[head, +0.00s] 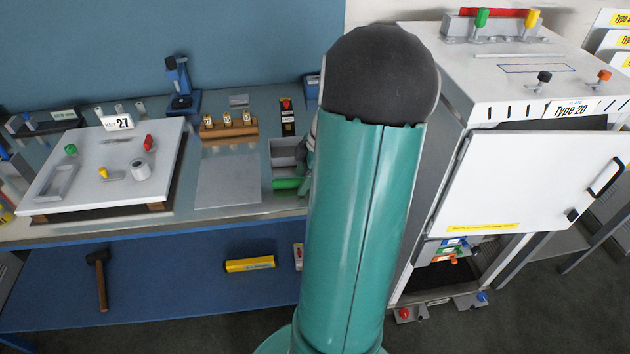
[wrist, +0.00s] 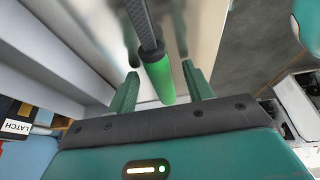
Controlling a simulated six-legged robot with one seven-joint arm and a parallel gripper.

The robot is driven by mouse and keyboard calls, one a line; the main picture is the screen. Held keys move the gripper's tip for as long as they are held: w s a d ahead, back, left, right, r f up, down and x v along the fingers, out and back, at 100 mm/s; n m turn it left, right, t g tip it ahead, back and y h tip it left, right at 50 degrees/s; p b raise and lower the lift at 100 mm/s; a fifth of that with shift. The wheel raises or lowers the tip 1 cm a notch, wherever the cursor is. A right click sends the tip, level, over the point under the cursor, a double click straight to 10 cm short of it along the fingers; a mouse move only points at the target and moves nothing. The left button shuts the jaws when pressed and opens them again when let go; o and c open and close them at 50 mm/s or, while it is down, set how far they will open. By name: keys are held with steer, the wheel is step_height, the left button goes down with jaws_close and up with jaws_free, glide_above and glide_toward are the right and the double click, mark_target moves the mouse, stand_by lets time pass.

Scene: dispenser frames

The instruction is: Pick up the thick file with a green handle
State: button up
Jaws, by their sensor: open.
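The file has a bright green handle (wrist: 158,80) and a dark textured shaft (wrist: 142,22), seen in the wrist view. My gripper (wrist: 160,70) is open, with one green finger on each side of the handle in the picture. Gaps show between the handle and both fingers. I cannot tell how deep the handle sits between them. In the head view, a green handle (head: 287,184) shows at the grey tray (head: 283,150), left of my arm. My arm hides most of my gripper and the rest of the file there.
A white panel (head: 75,180) with coloured knobs lies on the bench at left. A wooden block (head: 229,131) stands behind a bare grey plate (head: 228,180). A white cabinet (head: 535,185) stands at right. The lower blue shelf holds a hammer (head: 100,280) and a yellow item (head: 249,264).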

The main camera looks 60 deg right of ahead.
jaws_close()
stand_by(0.3)
steer(key=shift+r, duration=0.45)
step_height(320, 180, up, 2)
steer(key=shift+r, duration=0.2)
steer(key=s+a+r, duration=0.1)
steer(key=a+r, duration=0.8)
steer(key=a, duration=0.5)
steer(key=shift+r, duration=0.4)
steer(key=shift+s, duration=0.1)
